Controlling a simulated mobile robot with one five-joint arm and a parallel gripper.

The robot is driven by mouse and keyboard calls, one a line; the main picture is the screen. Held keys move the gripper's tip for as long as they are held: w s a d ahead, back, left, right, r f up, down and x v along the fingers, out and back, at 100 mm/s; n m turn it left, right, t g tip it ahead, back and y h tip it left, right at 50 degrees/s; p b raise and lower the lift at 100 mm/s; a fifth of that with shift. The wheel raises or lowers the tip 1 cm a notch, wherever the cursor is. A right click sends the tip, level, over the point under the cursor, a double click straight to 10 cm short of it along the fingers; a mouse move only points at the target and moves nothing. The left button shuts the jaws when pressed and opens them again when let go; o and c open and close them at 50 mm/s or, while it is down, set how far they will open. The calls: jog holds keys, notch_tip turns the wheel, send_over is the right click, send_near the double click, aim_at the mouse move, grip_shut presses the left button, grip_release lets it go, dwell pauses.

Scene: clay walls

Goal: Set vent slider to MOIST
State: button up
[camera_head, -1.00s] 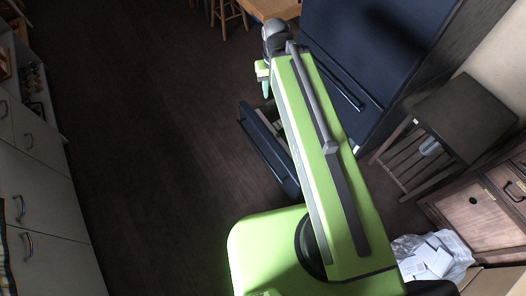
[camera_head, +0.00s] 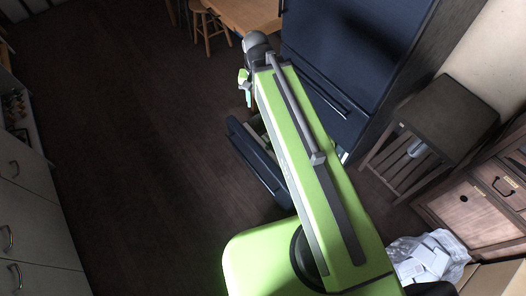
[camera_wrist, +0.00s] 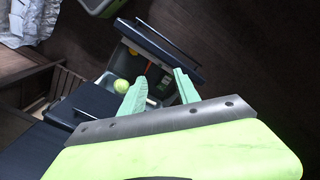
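The vent slider and its MOIST mark are too small to make out in either view. A dark blue fridge (camera_head: 345,65) stands at the upper right with its lower drawer (camera_head: 256,165) pulled out, partly hidden by my arm. In the wrist view the open drawer (camera_wrist: 160,42) holds a yellow-green round item (camera_wrist: 121,86) and other small items. My gripper (camera_head: 246,90) is above the floor near the drawer, beyond its far end in the picture. In the wrist view my gripper's teal fingers (camera_wrist: 160,80) are spread apart with nothing between them, over the drawer area.
A dark slatted side table (camera_head: 440,125) stands right of the fridge, and a wooden cabinet (camera_head: 475,205) beyond it. A plastic bag of white boxes (camera_head: 425,258) lies at the lower right. White cabinets (camera_head: 30,215) line the left. The dark floor (camera_head: 140,140) between is clear.

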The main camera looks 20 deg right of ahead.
jog(key=w+d+f+m+b, duration=0.1)
jog(key=w+f+m+b, duration=0.4)
jog(key=f+b, duration=0.35)
jog(key=m+b, duration=0.5)
jog(key=b, duration=2.3)
send_over(267, 147)
notch_tip(267, 147, down, 28)
jog(key=shift+d, duration=0.15)
jog(key=shift+n, duration=0.3)
notch_tip(267, 147, down, 18)
jog(key=b, duration=1.7)
jog(key=shift+r, duration=0.2)
jog(key=shift+r, duration=0.15)
grip_shut()
